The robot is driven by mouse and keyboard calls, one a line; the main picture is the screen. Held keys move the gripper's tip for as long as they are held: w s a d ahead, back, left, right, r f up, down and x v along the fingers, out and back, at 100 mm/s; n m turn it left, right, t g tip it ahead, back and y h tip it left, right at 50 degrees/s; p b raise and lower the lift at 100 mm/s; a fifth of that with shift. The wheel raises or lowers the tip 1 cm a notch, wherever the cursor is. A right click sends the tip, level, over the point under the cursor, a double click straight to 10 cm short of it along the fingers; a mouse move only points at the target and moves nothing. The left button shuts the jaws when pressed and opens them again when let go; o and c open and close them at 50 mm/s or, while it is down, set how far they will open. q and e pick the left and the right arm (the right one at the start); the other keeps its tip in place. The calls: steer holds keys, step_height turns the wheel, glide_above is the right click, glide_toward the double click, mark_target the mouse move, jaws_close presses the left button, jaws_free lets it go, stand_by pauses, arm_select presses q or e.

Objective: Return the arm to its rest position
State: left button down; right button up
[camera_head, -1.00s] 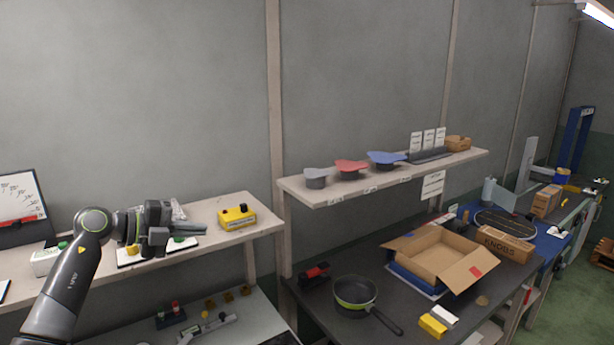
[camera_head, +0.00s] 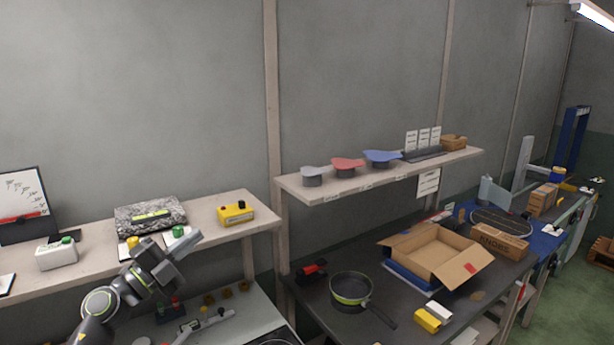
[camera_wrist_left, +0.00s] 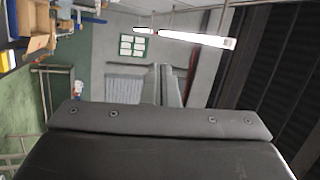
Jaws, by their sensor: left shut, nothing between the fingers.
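My left arm comes in at the lower left of the head view. My left gripper (camera_head: 183,245) is shut and empty. It is in front of the left shelf's front edge (camera_head: 225,234), over the lower bench. In the left wrist view the dark gripper body (camera_wrist_left: 160,155) fills the bottom, and its narrow fingers (camera_wrist_left: 166,85) point away toward the far wall. Nothing is between them. My right gripper is not in view.
On the left shelf are a speckled grey block (camera_head: 150,214), a yellow button box (camera_head: 236,213) and a white button box (camera_head: 57,254). The right bench holds a pan (camera_head: 351,289) and an open carton (camera_head: 432,254). Free air lies in front of the shelf.

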arm_select(q)
steer(key=s+a+f+n+g+y, duration=0.1)
steer(key=s+a+f+n+y, duration=0.7)
steer(key=n+y, duration=0.25)
steer(key=s+a+f+n+y, duration=0.5)
steer(key=s+f+n+y, duration=0.3)
steer(key=f+n+y, duration=0.3)
steer(key=s+d+f+n+g+h, duration=0.15)
steer(key=s+f+g, duration=0.25)
steer(key=s, duration=0.5)
steer(key=s+d+f+g+h, duration=0.2)
steer(key=s+d+f+g, duration=0.15)
steer(key=s, duration=0.45)
steer(key=s+d+f+n+g+h, duration=0.15)
steer(key=s+f+g, duration=0.3)
steer(key=s, duration=0.45)
step_height(320, 180, down, 32)
steer(key=s+a+g+h+b, duration=0.1)
steer(key=a+b, duration=0.1)
steer(key=b, duration=0.3)
steer(key=s+d+f+g+b, duration=0.1)
steer(key=s+f+b, duration=0.3)
steer(key=s+f, duration=1)
step_height(320, 180, down, 4)
steer(key=shift+s+d+f, duration=0.25)
steer(key=shift+s+d, duration=0.15)
